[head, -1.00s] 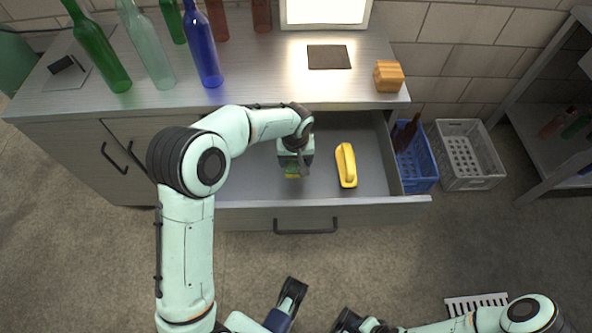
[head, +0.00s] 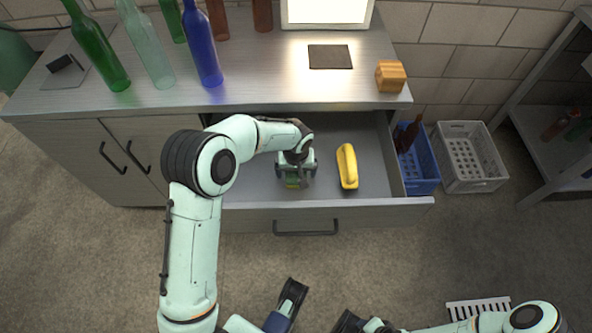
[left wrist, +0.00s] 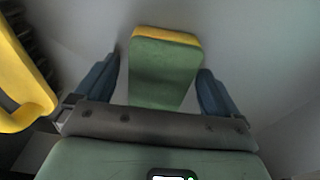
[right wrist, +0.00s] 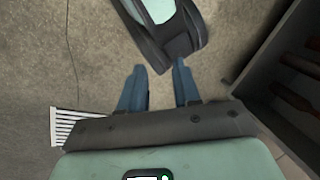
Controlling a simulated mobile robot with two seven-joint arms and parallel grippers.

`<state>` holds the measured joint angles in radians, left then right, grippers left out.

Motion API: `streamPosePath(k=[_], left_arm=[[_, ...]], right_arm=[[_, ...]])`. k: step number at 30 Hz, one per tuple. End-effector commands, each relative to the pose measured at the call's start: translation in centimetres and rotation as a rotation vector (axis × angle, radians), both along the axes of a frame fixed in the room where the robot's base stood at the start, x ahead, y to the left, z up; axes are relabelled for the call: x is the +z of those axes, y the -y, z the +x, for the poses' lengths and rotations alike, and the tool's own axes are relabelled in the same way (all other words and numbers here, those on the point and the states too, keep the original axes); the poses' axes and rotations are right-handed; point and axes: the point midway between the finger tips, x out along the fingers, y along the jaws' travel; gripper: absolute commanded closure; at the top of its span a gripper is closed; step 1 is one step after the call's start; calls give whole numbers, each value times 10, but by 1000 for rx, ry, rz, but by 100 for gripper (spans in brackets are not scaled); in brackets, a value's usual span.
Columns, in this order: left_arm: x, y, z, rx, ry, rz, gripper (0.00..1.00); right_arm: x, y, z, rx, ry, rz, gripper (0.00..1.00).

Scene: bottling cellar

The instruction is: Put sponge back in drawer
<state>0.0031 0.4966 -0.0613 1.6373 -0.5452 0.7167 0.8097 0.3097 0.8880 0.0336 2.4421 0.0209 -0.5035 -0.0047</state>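The sponge (head: 292,183), green with a yellow layer, lies inside the open drawer (head: 360,200). It also shows in the left wrist view (left wrist: 163,75), lying on the grey drawer floor. My left gripper (head: 295,175) is down in the drawer over the sponge. Its blue fingers (left wrist: 158,68) stand open on either side of it, with a visible gap on the left; whether the right finger touches is unclear. My right gripper (right wrist: 160,72) is open and empty above the floor, away from the drawer.
A yellow handled object (head: 347,166) lies in the drawer right of the sponge. Bottles, including a blue one (head: 203,50), a dark mat (head: 330,57) and a wooden block (head: 390,76) stand on the counter (head: 270,85). Blue (head: 425,175) and grey (head: 470,165) crates sit right of the drawer.

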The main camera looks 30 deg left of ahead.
Motion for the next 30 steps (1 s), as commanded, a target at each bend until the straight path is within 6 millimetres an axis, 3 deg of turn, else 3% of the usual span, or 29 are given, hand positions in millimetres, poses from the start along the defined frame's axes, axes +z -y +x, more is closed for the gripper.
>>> streamPosePath(k=[10,24,30], left_arm=[[11,0,0,0,3,1,4],[104,7,-10,-1,4,0,4],[120,8,-12,0,0,0,4]], right_arm=[[5,-2,-5,5,-14,7,68],[27,-15,-32,37,-87,42,68],[31,-17,-37,42,-101,47,68]])
